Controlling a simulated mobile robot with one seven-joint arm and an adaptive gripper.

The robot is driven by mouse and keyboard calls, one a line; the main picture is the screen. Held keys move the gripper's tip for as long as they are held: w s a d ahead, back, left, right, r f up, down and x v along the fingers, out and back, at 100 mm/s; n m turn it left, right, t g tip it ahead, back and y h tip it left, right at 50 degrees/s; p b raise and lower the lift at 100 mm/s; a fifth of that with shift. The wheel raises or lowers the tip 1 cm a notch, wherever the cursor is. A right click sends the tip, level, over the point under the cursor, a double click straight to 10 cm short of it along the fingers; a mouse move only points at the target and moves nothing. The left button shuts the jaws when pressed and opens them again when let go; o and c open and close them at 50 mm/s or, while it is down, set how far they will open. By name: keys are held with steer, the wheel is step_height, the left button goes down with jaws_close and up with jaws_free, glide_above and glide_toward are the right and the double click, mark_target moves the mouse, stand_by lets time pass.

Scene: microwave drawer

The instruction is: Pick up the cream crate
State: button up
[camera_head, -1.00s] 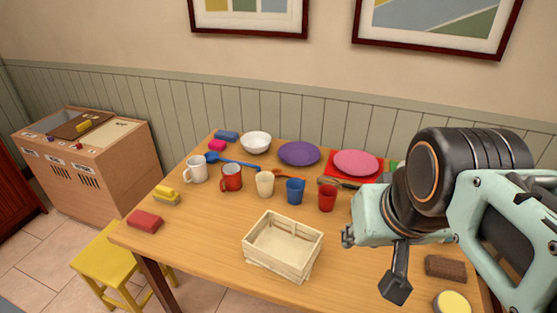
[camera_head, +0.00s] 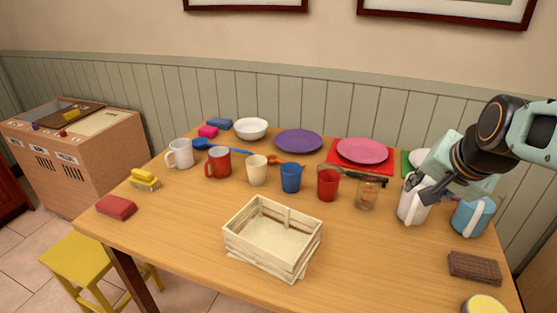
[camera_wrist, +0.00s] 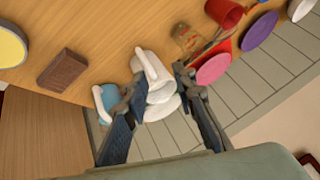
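The cream crate (camera_head: 272,252) is a slatted, open-topped box standing upright and empty at the front middle of the wooden table. It is not visible in the wrist view. My gripper (camera_head: 423,190) is at the right side of the table, far to the right of the crate. In the wrist view my gripper (camera_wrist: 157,84) has its two dark fingers spread apart. A white jug (camera_head: 411,208) stands in front of or below the fingers; in the wrist view the jug (camera_wrist: 157,72) shows between them. Contact with it cannot be told.
Several cups, including a blue cup (camera_head: 290,177) and a red cup (camera_head: 327,183), stand in a row behind the crate. A glass (camera_head: 367,195) and a light-blue jug (camera_head: 472,216) are to the right. A brown block (camera_head: 474,267) lies front right. Table around the crate is clear.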

steer(key=w+d+f+m+h+b, duration=0.1)
steer(key=w+d+m+h, duration=0.15)
steer(key=d, duration=0.55)
steer(key=w+d+f+m+h+b, duration=0.1)
steer(key=w+d+h, duration=0.1)
steer(key=w+d, duration=0.35)
steer(key=w+a+r+n+t+y+p, duration=0.25)
steer(key=w+a+n+t+p, duration=0.35)
steer(key=w+n, duration=0.45)
steer(key=n+g+y+p, duration=0.3)
steer(key=n+g+y, duration=0.3)
steer(key=n+y, duration=0.75)
glide_above(311, 218)
step_height(311, 218, down, 8)
steer(key=shift+m+y, duration=0.35)
steer(key=shift+y, duration=0.1)
step_height(311, 218, down, 7)
steer(key=b, duration=0.2)
steer(key=shift+f+b, duration=0.1)
steer(key=shift+b, duration=0.25)
steer(key=shift+w+a+f, duration=0.15)
steer(key=shift+a+f, duration=0.05)
steer(key=shift+f, duration=0.05)
steer(key=b+x, duration=0.1)
steer(key=x, duration=0.6)
jaws_close()
